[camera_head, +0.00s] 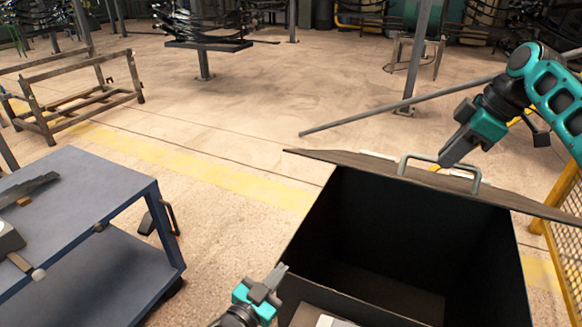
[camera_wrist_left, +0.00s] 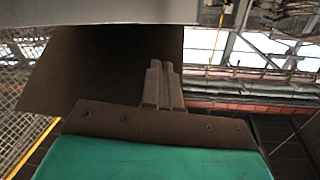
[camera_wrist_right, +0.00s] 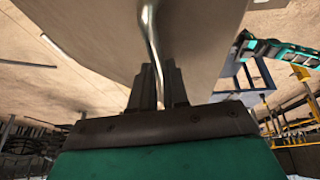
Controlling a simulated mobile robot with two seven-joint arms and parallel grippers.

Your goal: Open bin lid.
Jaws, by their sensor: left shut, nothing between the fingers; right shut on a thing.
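The bin (camera_head: 400,240) is a dark, open-topped box at the lower right of the head view, its inside showing. Its brown lid (camera_head: 330,157) stands raised at the far edge, seen nearly edge-on. A metal handle (camera_head: 440,163) is fixed to the lid. My right gripper (camera_head: 445,162) is shut on this handle; in the right wrist view the handle bar (camera_wrist_right: 152,40) runs between the fingers (camera_wrist_right: 160,88). My left gripper (camera_head: 277,275) is shut and empty, beside the bin's near left corner. The left wrist view shows its fingers (camera_wrist_left: 163,85) together, with the dark lid (camera_wrist_left: 100,80) beyond.
A blue-grey cart (camera_head: 85,200) with tools on top stands at the left. A yellow mesh fence (camera_head: 565,230) is close on the right. A rusty frame (camera_head: 80,100) stands farther back left. The floor between cart and bin is clear.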

